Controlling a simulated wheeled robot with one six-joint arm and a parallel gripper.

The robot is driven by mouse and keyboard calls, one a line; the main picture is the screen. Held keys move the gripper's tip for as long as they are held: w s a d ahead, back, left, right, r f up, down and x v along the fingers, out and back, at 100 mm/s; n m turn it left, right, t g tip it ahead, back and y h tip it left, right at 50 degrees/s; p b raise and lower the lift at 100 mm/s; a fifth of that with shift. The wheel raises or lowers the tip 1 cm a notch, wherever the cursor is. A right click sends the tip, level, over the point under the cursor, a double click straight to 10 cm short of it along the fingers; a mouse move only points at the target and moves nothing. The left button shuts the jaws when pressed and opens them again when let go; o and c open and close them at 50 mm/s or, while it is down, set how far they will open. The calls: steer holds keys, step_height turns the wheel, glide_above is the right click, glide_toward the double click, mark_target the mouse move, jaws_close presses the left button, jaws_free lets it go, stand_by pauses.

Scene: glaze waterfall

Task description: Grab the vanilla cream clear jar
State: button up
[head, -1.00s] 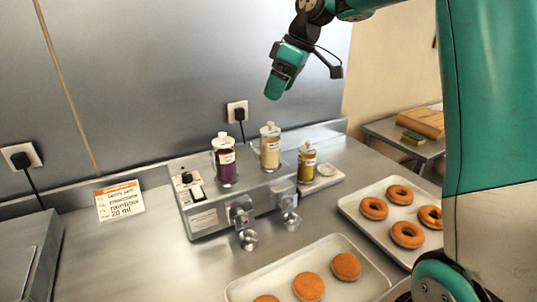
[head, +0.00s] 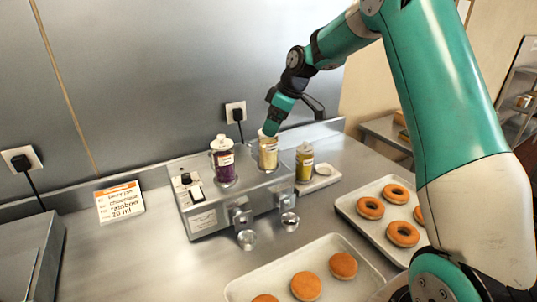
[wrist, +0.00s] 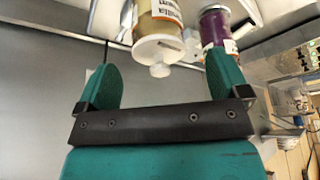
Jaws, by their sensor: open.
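In the wrist view the jar (wrist: 157,30) shows a cream body, a partly cut-off label reading "nilla", and a white lid with a knob. My gripper (head: 272,124) is right above the jar's lid and hides part of it in the head view. In the wrist view my gripper (wrist: 166,62) is open, with the lid between its two green fingers and a gap on each side. The fingers do not appear to touch the jar.
A purple jar (head: 223,160) stands close to the left on the dispenser (head: 205,205); it also shows in the wrist view (wrist: 215,28). A yellow-olive bottle (head: 304,163) stands close to the right. Donut trays (head: 350,208) lie at the front right. The wall is behind.

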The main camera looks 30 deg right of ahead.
mark_target(268, 152)
steer(key=p+x, duration=0.2)
steer(key=x, duration=0.3)
steer(key=shift+d, duration=0.1)
steer(key=c, duration=1.4)
steer(key=shift+r, duration=0.1)
steer(key=shift+c, duration=0.9)
steer(key=shift+r, duration=0.1)
